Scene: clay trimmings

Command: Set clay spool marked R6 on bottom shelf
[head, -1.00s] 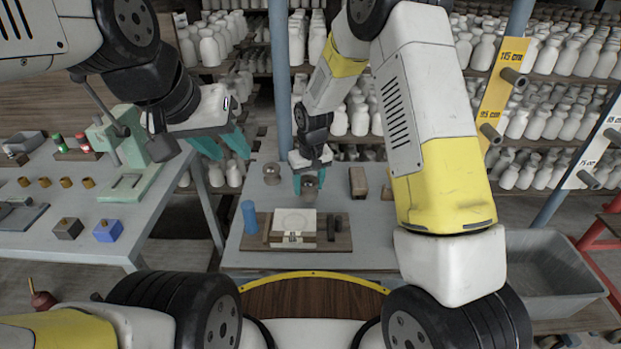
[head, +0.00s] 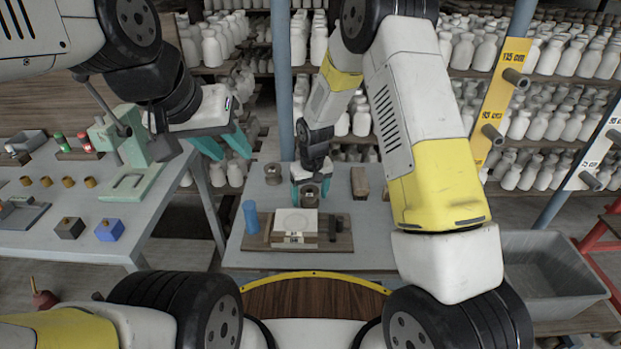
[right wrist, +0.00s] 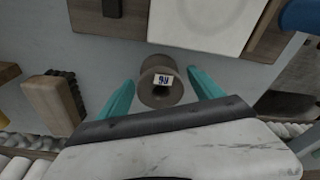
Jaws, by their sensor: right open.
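In the right wrist view the spool (right wrist: 160,95) bears a white tag with blue marking, upside down, that looks like R6. My right gripper (head: 311,190) is open, its teal fingers on either side of the spool; the right wrist view shows the fingers (right wrist: 162,92) apart with gaps beside it. My left gripper (head: 229,145) is open and empty above the gap between the two tables.
Another round brown piece (head: 272,173) and a wooden block (head: 359,181) stand near the spool. In front lie a board with a white slab (head: 296,222) and a blue cylinder (head: 250,217). A grey bin (head: 550,275) is at right, a green press (head: 130,155) at left.

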